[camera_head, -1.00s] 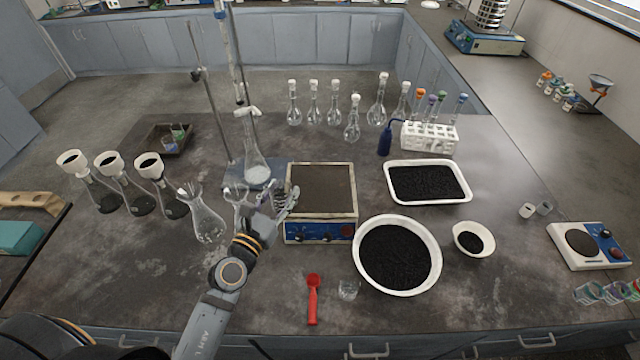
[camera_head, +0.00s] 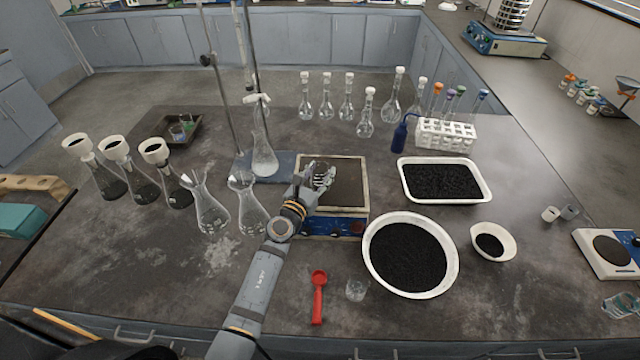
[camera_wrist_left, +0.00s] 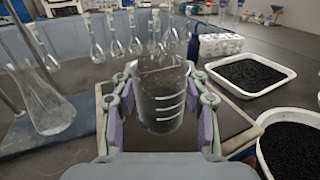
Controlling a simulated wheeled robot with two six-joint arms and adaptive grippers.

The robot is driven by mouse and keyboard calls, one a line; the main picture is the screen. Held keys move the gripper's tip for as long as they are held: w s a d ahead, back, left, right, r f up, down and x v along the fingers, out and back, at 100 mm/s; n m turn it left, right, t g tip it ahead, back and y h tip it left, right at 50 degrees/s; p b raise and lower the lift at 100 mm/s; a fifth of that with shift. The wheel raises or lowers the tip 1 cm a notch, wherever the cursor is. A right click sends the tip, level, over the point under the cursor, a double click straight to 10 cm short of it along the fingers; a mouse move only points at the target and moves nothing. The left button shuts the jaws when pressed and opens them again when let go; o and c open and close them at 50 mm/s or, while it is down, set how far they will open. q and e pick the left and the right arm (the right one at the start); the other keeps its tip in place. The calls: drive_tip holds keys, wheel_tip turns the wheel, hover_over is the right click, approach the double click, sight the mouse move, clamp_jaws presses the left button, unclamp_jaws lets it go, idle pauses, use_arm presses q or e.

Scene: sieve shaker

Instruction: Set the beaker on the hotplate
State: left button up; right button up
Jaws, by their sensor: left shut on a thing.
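The beaker (camera_wrist_left: 160,98) is clear glass with white marks. It stands upright between the fingers of my left gripper (camera_wrist_left: 160,108) in the left wrist view. In the head view my left gripper (camera_head: 318,180) is shut on the beaker (camera_head: 323,172), over the left part of the hotplate's dark top. The hotplate (camera_head: 348,190) has a light rim and a blue front with knobs. I cannot tell whether the beaker's base touches the hotplate top. My right gripper is not in view.
Two empty conical flasks (camera_head: 211,215) stand left of my forearm. A retort stand with a flask (camera_head: 264,158) is behind left of the hotplate. A large white bowl (camera_head: 410,291) of black grains stands at its front right. A red scoop (camera_head: 319,300) lies in front.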

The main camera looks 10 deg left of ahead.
sight(316, 188)
use_arm(q)
wheel_tip(316, 188, down, 3)
drive_tip(key=shift+w+f+b, duration=0.15)
drive_tip(key=shift+f+b, duration=0.05)
drive_tip(key=shift+b, duration=0.8)
drive_tip(key=shift+f, duration=0.1)
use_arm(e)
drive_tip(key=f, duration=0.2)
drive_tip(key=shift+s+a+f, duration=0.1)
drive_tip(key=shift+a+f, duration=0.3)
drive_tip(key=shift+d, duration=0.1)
use_arm(q)
drive_tip(key=shift+f, duration=0.1)
drive_tip(key=o, duration=1.2)
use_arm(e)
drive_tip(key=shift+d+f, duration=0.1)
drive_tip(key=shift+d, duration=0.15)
